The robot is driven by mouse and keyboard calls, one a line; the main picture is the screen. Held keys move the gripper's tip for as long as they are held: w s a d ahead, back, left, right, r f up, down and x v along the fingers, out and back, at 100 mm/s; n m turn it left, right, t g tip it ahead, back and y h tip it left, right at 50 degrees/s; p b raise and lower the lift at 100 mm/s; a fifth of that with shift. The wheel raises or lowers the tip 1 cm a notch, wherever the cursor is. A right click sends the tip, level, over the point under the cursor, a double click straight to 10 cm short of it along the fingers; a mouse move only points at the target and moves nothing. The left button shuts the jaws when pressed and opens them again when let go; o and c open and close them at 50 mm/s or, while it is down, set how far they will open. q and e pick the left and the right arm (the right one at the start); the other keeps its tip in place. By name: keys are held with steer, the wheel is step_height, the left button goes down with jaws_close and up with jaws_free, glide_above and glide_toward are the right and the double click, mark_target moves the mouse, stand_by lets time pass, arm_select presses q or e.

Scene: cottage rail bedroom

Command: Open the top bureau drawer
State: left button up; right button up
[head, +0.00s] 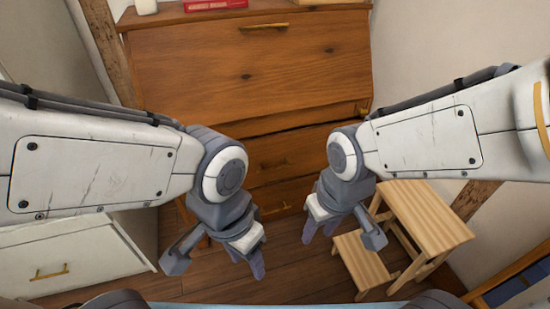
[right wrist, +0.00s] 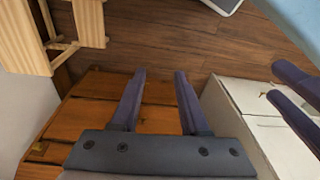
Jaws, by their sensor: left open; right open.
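The wooden bureau (head: 215,85) stands ahead in the head view, its broad slanted front closed, with a brass handle (head: 263,27) along the upper edge. Below are drawers; an upper one (head: 300,145) and a lower one (head: 285,195) look shut, partly hidden by my arms. My left gripper (head: 215,262) is open and empty, low in front of the bureau's left side. My right gripper (head: 342,236) is open and empty, low in front of its right side. In the right wrist view, its fingers (right wrist: 158,78) are apart, with bureau wood (right wrist: 155,95) behind them. I see no contact with the bureau.
A light wooden step stool (head: 430,215) stands at the right, close to my right gripper. A white cabinet (head: 75,255) with a brass handle is at the lower left. A red book (head: 215,5) lies on the bureau. Some wooden floor (head: 300,265) is clear.

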steer(key=w+d+f+m+t+b, duration=0.15)
steer(key=w+f+b, duration=0.35)
steer(key=f+b, duration=0.5)
steer(key=w+d+f+m+t+b, duration=0.15)
steer(key=w+f+b, duration=0.35)
steer(key=f+b, duration=0.5)
steer(key=m+t+h+b, duration=0.2)
steer(key=m+t+b, duration=0.8)
steer(key=m, duration=0.5)
glide_toward(276, 171)
steer(key=d, duration=0.1)
steer(key=s+a+m+t+h, duration=0.3)
steer(key=s+a+m+h, duration=0.15)
steer(key=m+h, duration=0.5)
steer(key=w+d+b, duration=0.1)
steer(key=w, duration=0.2)
steer(key=w+d+r+m+y+b, duration=0.1)
steer(key=w+d+b, duration=0.1)
steer(key=w, duration=0.1)
steer(key=w+d+r+m+b, duration=0.1)
steer(key=w, duration=0.2)
steer(key=shift+w+d+r+y, duration=0.15)
steer(key=shift+w+d+y, duration=0.1)
steer(key=shift+w, duration=0.15)
